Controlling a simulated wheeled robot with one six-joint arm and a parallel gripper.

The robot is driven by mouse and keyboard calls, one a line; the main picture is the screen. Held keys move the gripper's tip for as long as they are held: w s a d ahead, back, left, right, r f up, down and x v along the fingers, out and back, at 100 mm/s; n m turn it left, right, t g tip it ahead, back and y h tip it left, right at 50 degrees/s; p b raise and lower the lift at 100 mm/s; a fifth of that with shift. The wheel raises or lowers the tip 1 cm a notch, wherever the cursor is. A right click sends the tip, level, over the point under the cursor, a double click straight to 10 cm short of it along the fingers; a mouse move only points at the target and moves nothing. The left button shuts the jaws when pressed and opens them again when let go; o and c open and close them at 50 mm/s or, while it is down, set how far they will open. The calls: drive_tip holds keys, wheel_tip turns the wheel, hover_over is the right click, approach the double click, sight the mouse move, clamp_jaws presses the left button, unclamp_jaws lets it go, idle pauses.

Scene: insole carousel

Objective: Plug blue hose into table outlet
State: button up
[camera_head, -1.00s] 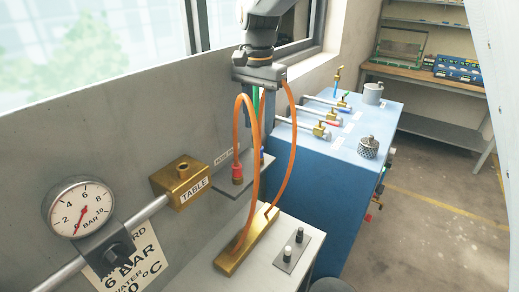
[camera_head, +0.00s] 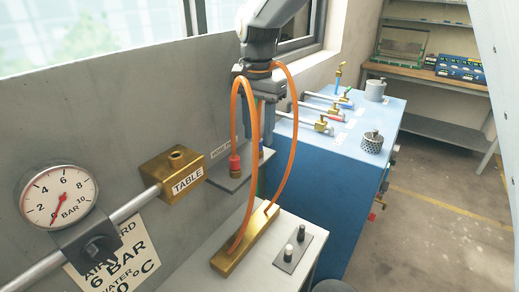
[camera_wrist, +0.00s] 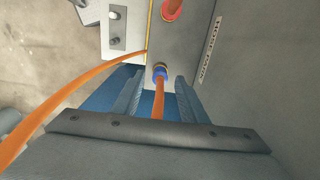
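The blue hose is an orange hose with a blue-collared end (camera_wrist: 160,72), seen in the wrist view on the grey shelf plate. In the head view only a small bit of its blue end (camera_head: 261,153) shows behind my gripper. My gripper (camera_wrist: 158,90) points down over this end, with one finger on each side of the hose. Gaps show between the fingers and the hose, so it is open. The table outlet is a brass block (camera_head: 168,178) labelled TABLE, with an empty round hole on top, on the pipe left of the shelf.
A red-collared hose end (camera_head: 235,165) stands on the shelf plate (camera_head: 224,180) beside the blue one. Both orange hoses arch up from a brass manifold (camera_head: 231,262). A pressure gauge (camera_head: 58,198) is at left. A blue cabinet (camera_head: 330,180) with valves stands behind.

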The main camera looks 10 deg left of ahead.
sight(258, 132)
drive_tip(key=shift+f, duration=1.15)
drive_tip(key=shift+p, duration=0.6)
idle(0.4)
clamp_jaws()
drive_tip(key=shift+r, duration=0.1)
drive_tip(key=shift+r+p, duration=2.6)
drive_tip(key=shift+r, duration=0.35)
drive_tip(key=shift+p, duration=0.3)
